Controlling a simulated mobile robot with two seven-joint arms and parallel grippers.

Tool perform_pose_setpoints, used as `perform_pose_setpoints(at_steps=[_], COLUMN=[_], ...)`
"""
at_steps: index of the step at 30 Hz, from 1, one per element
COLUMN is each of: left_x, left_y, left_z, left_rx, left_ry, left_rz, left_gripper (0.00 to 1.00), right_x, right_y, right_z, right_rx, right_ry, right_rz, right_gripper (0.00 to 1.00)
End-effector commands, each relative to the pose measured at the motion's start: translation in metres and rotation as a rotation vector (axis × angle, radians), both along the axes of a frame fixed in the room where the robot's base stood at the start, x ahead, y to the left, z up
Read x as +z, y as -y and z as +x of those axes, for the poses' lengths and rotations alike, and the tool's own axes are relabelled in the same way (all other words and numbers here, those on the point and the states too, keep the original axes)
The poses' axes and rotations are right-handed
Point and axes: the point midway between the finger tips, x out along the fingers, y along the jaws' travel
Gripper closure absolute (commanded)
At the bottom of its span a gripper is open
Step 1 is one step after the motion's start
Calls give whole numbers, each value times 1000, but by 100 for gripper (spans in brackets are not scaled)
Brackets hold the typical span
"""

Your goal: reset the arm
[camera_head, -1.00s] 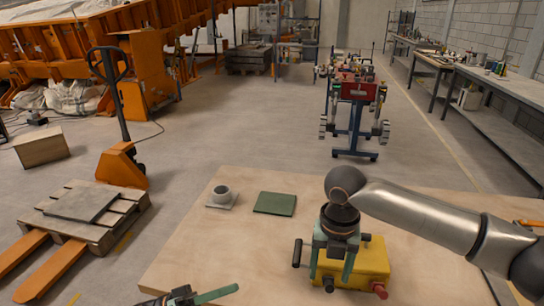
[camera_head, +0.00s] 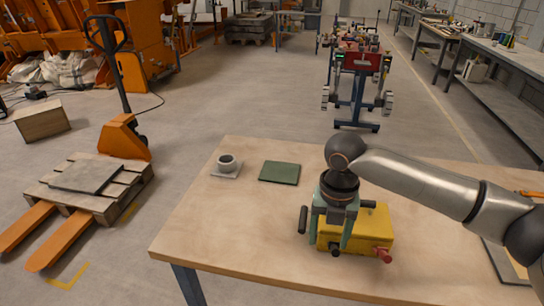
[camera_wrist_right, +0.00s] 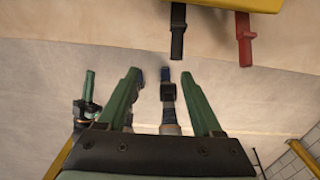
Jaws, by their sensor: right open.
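My right arm comes in from the right in the head view, and its gripper (camera_head: 345,243) points down at the near side of a yellow box (camera_head: 372,226). The yellow box (camera_wrist_right: 210,4) is at the top there, with a black handle (camera_wrist_right: 178,32) and a red handle (camera_wrist_right: 244,38) beyond the fingertips. A green finger on a dark mount at the left of that view looks like my left gripper (camera_wrist_right: 88,92); its opening cannot be made out.
The box stands on a wooden table (camera_head: 225,225), with a small grey cup (camera_head: 227,162) on a plate and a green mat (camera_head: 279,172) behind. The table's left front is clear. An orange pallet truck (camera_head: 124,138) stands left, a blue-framed cart (camera_head: 357,90) behind.

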Motion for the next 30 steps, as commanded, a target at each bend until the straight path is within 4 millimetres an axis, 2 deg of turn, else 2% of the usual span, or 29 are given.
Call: perform_pose_setpoints(at_steps=[1,6,10,12,20,25,30], left_x=[-7,-25,-32,-32,-32,-32,-32], left_y=[-9,-38,-57,-55,-54,-54,-54], left_z=[-18,-70,-109,-102,-102,-102,-102], left_rx=[17,12,-25,-25,-25,-25,-25], left_ry=[-54,-223,-339,-324,-322,-322,-322], left_rz=[58,258,379,372,371,371,371], left_gripper=[100,100,100,100,100,100,100], right_x=[0,0,0,-19,-67,-100,-126], right_y=[0,0,0,-16,-69,-110,-135], right_z=[0,0,0,-5,-20,-35,-48], right_rx=[0,0,0,-47,-271,-534,-858], right_ry=[0,0,0,2,9,-20,-77], right_rz=[0,0,0,51,251,451,646], right_gripper=[33,33,33,33,33,33,33])
